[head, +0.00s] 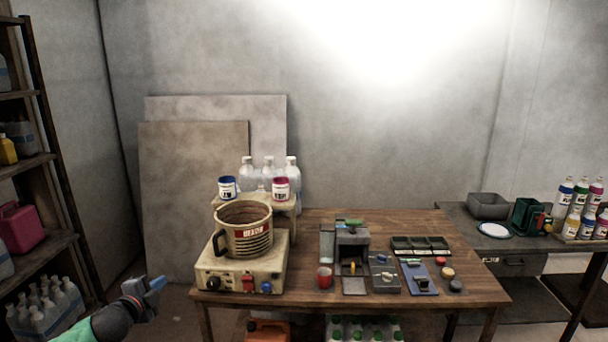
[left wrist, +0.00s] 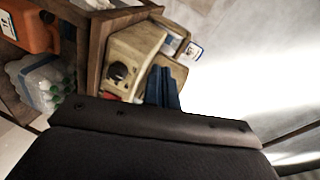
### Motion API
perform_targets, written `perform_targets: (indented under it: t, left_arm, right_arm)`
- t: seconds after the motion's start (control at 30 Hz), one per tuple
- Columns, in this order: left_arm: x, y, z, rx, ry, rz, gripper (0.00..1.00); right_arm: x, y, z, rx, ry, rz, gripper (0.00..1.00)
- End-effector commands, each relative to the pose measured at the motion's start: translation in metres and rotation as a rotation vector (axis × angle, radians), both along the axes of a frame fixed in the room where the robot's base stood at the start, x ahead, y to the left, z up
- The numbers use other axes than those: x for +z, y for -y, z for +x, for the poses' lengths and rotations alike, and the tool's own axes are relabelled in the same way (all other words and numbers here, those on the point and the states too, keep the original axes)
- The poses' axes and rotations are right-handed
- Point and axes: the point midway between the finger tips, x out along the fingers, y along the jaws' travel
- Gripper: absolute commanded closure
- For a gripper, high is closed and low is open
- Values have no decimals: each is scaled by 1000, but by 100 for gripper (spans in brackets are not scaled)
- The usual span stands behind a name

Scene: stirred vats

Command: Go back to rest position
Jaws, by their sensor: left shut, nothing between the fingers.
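My left gripper (head: 154,285) is at the lower left of the head view, left of the wooden table and apart from it. Its blue fingers are shut and empty; they also show in the left wrist view (left wrist: 163,88). The beige stirrer base (head: 240,265) stands at the table's left end, with a ribbed vat (head: 243,230) on it. The base also shows in the left wrist view (left wrist: 128,60), beyond the fingers. My right gripper is in neither view.
The wooden table (head: 400,220) carries a red cup (head: 325,277), a grey device (head: 352,245) and a black divided tray (head: 420,245). A shelf rack (head: 40,165) stands at the left. A second table (head: 450,215) stands at the right. Floor shows between rack and table.

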Motion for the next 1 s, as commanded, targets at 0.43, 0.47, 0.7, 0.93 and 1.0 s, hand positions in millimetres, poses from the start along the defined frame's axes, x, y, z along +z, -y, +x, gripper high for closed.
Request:
perform_targets:
  t: [0.43, 0.47, 0.7, 0.93, 1.0]
  left_arm:
    - [-75, -25, -25, 461, -265, -265, 100]
    - [-86, -22, -31, 486, -289, -286, 100]
    - [-177, 18, -89, 659, -498, -438, 100]
    - [-258, 71, -158, 760, -696, -550, 100]
    - [-279, 88, -180, 781, -751, -582, 100]
  right_arm:
    - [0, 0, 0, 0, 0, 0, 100]
    - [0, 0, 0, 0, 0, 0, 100]
    - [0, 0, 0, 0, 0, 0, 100]
    - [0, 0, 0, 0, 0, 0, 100]
    - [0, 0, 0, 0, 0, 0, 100]
